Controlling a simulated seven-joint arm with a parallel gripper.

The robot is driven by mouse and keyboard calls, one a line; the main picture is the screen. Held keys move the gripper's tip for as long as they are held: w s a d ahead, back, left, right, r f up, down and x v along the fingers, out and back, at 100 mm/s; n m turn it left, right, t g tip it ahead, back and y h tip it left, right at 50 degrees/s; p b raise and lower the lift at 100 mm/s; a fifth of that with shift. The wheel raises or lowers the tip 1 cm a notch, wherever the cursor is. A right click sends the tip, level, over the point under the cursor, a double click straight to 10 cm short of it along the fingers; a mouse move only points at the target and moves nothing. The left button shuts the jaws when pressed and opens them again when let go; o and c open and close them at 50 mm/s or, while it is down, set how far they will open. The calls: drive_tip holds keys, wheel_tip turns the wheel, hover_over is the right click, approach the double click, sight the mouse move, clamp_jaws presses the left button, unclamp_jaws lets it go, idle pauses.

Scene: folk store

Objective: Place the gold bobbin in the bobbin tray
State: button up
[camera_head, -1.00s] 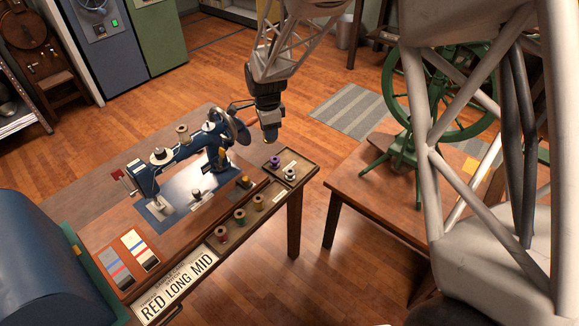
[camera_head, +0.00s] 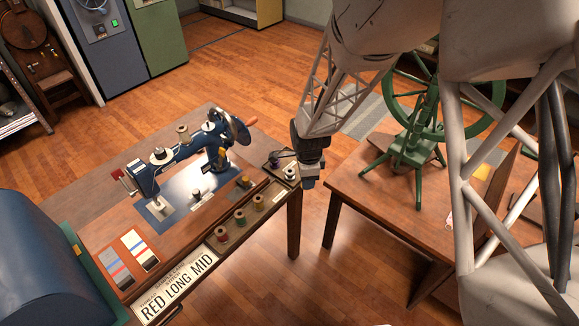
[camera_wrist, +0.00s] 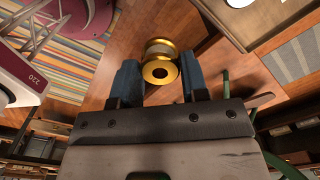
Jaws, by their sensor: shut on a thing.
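A gold bobbin (camera_wrist: 161,68) is held between the two blue fingers of my gripper (camera_wrist: 160,82) in the wrist view. In the head view my gripper (camera_head: 308,178) is beside the right end of the sewing table, just right of a small dark tray (camera_head: 267,169). That tray holds a purple bobbin (camera_head: 275,159) and a white and black bobbin (camera_head: 290,174); it looks like the bobbin tray. The gripper or arm hides part of its right side, and the gold bobbin is hidden in the head view.
A long tray (camera_head: 231,252) with red, green and tan spools runs along the table's front edge. A blue sewing machine (camera_head: 180,160) stands behind it. A green spinning wheel (camera_head: 410,150) stands on another table to the right. A gap with open floor separates the tables.

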drive_tip(key=shift+w, duration=0.15)
drive_tip(key=w, duration=0.5)
drive_tip(key=w+a+f, duration=0.1)
drive_tip(key=w, duration=0.4)
drive_tip(key=w+a, duration=0.1)
drive_tip(key=w, duration=0.4)
drive_tip(key=shift+w+f, duration=0.25)
drive_tip(key=shift+w, duration=0.1)
drive_tip(key=shift+f, duration=1.75)
drive_tip(key=shift+f, duration=0.1)
drive_tip(key=o, duration=0.8)
drive_tip(key=shift+c, duration=0.2)
wheel_tip(320, 180, up, 12)
